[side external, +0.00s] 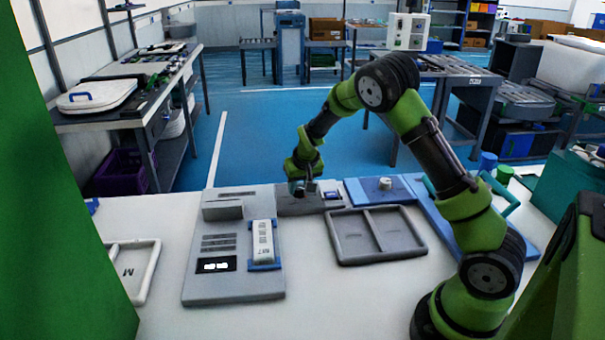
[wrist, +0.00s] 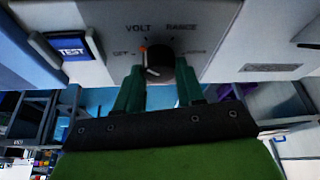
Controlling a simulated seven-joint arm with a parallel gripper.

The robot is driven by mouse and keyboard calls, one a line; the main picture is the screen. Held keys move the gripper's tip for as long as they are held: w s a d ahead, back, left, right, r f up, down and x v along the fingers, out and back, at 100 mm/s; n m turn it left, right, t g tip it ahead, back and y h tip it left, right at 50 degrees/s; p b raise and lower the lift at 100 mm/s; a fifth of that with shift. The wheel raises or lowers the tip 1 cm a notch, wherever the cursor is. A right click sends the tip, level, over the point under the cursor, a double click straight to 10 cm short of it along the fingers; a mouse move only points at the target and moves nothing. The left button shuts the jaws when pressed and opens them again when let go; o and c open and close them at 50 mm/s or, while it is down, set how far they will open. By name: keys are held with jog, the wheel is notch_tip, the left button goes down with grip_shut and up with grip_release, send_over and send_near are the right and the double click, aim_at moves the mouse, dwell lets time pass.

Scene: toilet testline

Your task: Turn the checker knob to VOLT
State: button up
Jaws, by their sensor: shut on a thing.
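The checker knob (wrist: 160,62) is a round black knob on a grey panel (wrist: 215,28) in the wrist view. The word VOLT is printed above it to the left and RANGE above it to the right; a label at its left looks like OFF. An orange mark shows at the knob's left edge, and a pale line on its lower face. My gripper (wrist: 160,90) has its green fingers on either side of the knob and is shut on it. In the side external view my gripper (side external: 303,188) is at the grey checker (side external: 290,207), hiding the knob.
A blue TEST button (wrist: 70,45) is left of the knob. In the side external view, a grey device (side external: 215,285) with a white bar stands left front, a grey two-part tray (side external: 335,228) right front, and a blue panel with a pale knob (side external: 386,183) to the right.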

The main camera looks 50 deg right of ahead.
jog(key=shift+a+f+m+g+h, duration=0.1)
jog(key=shift+m+g+h, duration=0.2)
jog(key=shift+m, duration=0.8)
jog(key=shift+a+m+g+h, duration=0.1)
jog(key=shift+m+g+h, duration=0.15)
jog(key=shift+m, duration=0.85)
jog(key=o, duration=1)
jog(key=v, duration=1.7)
jog(key=shift+w+d, duration=0.1)
jog(key=shift+w, duration=0.05)
